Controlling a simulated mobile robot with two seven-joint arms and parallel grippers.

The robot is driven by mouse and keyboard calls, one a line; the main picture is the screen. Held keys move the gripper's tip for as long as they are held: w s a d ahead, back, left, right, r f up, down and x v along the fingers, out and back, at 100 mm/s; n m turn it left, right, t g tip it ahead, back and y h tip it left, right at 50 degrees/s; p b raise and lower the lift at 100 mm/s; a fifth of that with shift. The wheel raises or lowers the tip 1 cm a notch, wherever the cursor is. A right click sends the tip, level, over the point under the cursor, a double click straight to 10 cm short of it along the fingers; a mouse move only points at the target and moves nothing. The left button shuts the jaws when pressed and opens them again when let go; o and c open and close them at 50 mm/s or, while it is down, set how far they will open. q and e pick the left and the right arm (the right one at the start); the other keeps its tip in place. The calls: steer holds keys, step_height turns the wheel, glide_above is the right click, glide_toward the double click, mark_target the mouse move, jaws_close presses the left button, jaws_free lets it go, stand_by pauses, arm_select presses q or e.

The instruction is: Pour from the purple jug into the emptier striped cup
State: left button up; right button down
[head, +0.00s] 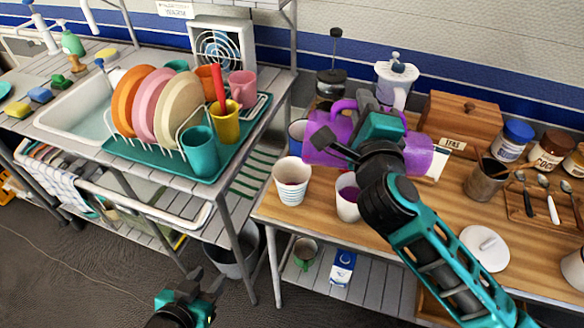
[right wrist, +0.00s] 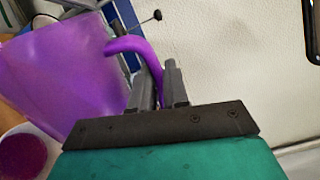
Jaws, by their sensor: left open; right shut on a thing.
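The purple jug (head: 322,138) is held above the front left of the wooden counter, partly hidden by my right arm. My right gripper (right wrist: 160,92) is shut on its purple handle (right wrist: 130,46). The jug looks tilted over on its side; no pouring stream shows. One white striped cup (head: 290,193) stands at the counter's left edge with dark purple inside. A second white cup (head: 347,211) stands to its right, below the jug, also with purple inside. I cannot tell their exact levels. My left gripper (head: 200,287) is open and empty, low in front of the counters.
A French press (head: 331,85), white grinder (head: 395,85), wooden box (head: 462,118) and jars line the back. The dish rack (head: 225,150) stands on the left counter.

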steer(key=shift+a+f+n, duration=0.1)
steer(key=shift+a+n, duration=0.2)
steer(key=shift+a, duration=0.3)
steer(key=shift+a+r+n+p, duration=0.25)
steer(key=shift+a+n+p, duration=0.1)
steer(key=shift+p, duration=0.65)
steer(key=shift+d, duration=0.1)
steer(key=shift+d+f+b, duration=0.3)
steer(key=shift+d+b, duration=0.4)
steer(key=shift+b, duration=0.1)
steer(key=shift+r, duration=0.15)
steer(key=shift+a+p, duration=0.1)
steer(key=shift+p, duration=0.35)
steer(key=shift+a+r+p, duration=0.15)
steer(key=shift+a+p, duration=0.1)
steer(key=shift+p, duration=0.2)
